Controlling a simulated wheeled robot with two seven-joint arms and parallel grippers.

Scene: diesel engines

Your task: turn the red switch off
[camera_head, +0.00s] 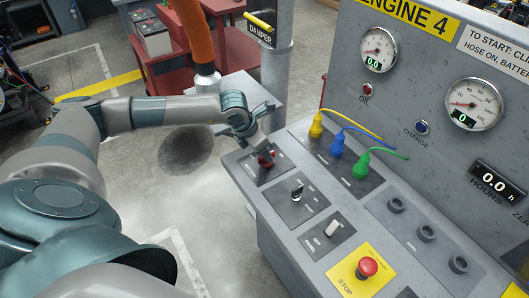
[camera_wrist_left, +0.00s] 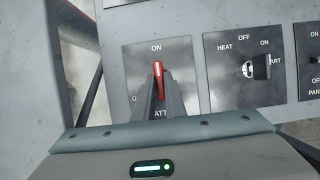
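The red switch (camera_head: 267,158) sits on a grey plate on the far left corner of the sloped console. In the left wrist view the red switch (camera_wrist_left: 159,80) points up toward the ON label. "ATT" shows below it, and the other label at the left is mostly hidden by my fingers. My left gripper (camera_head: 262,150) reaches down onto the switch from above. In the wrist view the fingers of my left gripper (camera_wrist_left: 162,97) are close together, one on each side of the red handle, and appear shut on it. My right gripper is not in view.
A HEAT/OFF/ON/START key switch (camera_head: 297,192) and a panel switch (camera_head: 333,228) sit nearer on the console. A red stop button (camera_head: 367,266) is on a yellow plate. Blue, yellow and green cable plugs (camera_head: 337,145) stand to the right of the red switch.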

